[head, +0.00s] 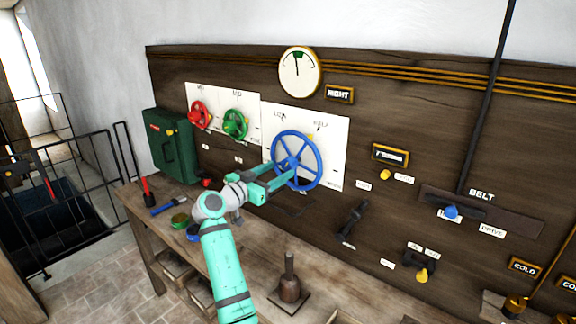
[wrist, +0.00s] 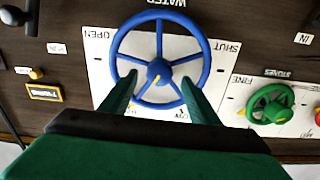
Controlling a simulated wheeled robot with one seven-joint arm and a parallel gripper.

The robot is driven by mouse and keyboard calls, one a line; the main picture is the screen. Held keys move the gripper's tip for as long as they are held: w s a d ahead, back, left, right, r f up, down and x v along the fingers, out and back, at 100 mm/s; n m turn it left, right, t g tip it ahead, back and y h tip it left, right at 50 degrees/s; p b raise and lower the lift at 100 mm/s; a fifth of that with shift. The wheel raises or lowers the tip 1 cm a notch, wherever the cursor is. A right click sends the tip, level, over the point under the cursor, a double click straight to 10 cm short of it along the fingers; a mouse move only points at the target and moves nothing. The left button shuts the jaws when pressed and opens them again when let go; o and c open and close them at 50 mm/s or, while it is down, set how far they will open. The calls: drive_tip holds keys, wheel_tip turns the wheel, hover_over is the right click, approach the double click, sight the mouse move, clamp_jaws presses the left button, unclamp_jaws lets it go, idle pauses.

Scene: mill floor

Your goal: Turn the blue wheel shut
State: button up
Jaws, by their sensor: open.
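The blue wheel (head: 297,160) is mounted on a white plate (head: 335,165) on the dark wooden panel. It has a round rim, several spokes and a hub. In the wrist view the blue wheel (wrist: 161,27) appears upside down, with the plate reading OPEN on the left and SHUT on the right. My gripper (head: 285,176) reaches to the wheel's lower left side. In the wrist view my gripper (wrist: 159,82) is open, one finger on each side of the hub, overlapping the near part of the rim. Nothing is held between the fingers. I cannot tell whether they touch the wheel.
A red wheel (head: 199,114) and a green wheel (head: 235,124) are left of the blue one. A gauge (head: 299,73) hangs above. A long lever (head: 485,100) stands at right.

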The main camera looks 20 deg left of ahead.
sight(286, 167)
drive_tip(key=x, duration=0.5)
drive_tip(key=shift+w+d, duration=0.1)
drive_tip(key=shift+d, duration=0.1)
drive_tip(key=shift+w, duration=0.4)
drive_tip(key=shift+s+a, duration=0.15)
drive_tip(key=c, duration=1.1)
